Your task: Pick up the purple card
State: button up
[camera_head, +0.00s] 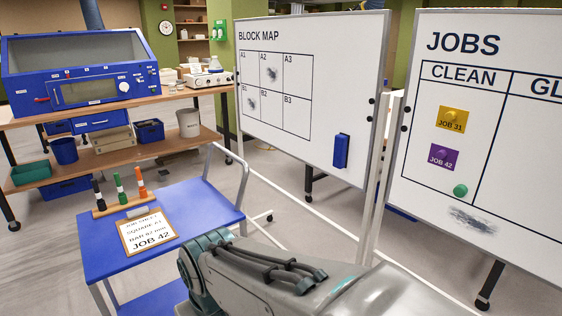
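The purple card (443,157), marked JOB 42, is on the white JOBS board (410,210) at the right, in the CLEAN column. A purple round magnet sits on its upper part. It is below a yellow card (453,120) marked JOB 31, with a gap between them. A green round magnet (460,190) is below and right of the purple card. My arm crosses the bottom of the picture, below and left of the card. My gripper is not in view.
The BLOCK MAP board (345,75) with a blue eraser (341,151) stands left of the JOBS board. A blue cart (190,215) holds a clipboard (147,231) and three markers (118,187). A bench (180,97) bears a blue cabinet (85,65).

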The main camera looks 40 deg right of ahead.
aim_at(440, 156)
jog(key=z, duration=2.7)
